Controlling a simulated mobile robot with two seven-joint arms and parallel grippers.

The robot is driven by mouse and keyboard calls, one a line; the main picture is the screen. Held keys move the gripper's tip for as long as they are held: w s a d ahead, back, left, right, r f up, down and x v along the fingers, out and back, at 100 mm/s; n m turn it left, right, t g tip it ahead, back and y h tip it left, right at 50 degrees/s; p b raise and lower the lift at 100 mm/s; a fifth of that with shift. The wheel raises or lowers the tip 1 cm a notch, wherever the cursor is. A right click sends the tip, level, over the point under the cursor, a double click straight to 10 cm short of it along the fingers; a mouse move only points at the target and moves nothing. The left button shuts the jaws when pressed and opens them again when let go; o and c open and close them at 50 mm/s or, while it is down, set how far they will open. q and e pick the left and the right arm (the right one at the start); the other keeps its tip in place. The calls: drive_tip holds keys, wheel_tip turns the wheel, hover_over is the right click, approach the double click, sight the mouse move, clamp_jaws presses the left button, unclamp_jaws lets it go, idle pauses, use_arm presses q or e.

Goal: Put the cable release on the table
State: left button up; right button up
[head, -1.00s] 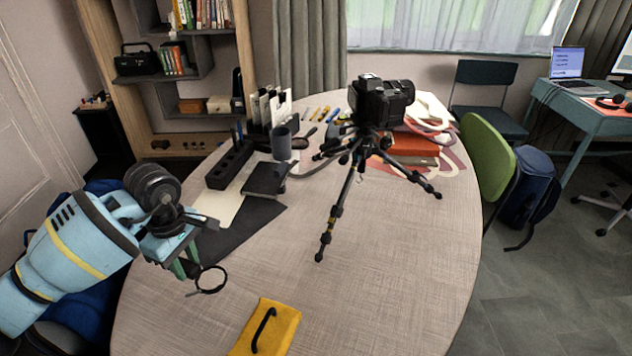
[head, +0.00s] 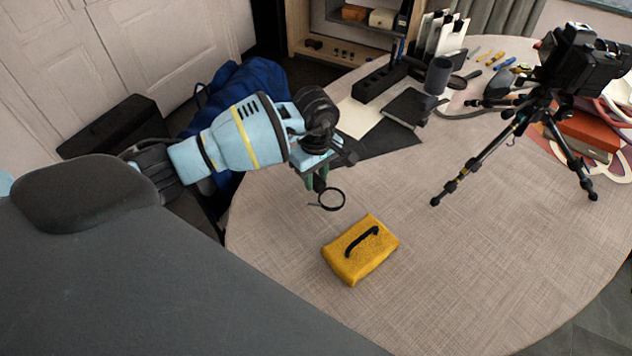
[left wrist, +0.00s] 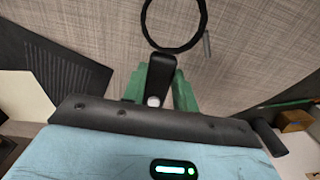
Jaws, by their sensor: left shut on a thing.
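The cable release (head: 320,186) is black, with a slim body and a cable that forms a round loop ending in a silver tip. My left gripper (head: 316,178) has its green fingers shut on the body, and the loop sticks out past them. In the left wrist view the body of the cable release (left wrist: 161,78) with a white button sits between the green fingers, the loop beyond it. The table (head: 440,265) has a pale woven-look top. The cable release is over its left part; I cannot tell if it touches the top. My right gripper is not seen.
A yellow block (head: 345,268) with a black strip on top lies in front of the loop. A dark mat (head: 385,146) lies behind. A tripod (head: 481,158) with a camera (head: 577,58) stands at the right. The table's middle front is clear.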

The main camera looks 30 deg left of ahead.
sight(316, 179)
use_arm(q)
wheel_tip(316, 179, down, 3)
drive_tip(key=shift+r, duration=0.15)
drive_tip(key=shift+f, duration=0.2)
drive_tip(key=o, duration=1)
drive_tip(key=shift+r, duration=0.1)
drive_tip(key=shift+c, duration=0.2)
drive_tip(key=shift+r, duration=0.45)
wheel_tip(316, 179, up, 11)
drive_tip(key=shift+r, duration=0.2)
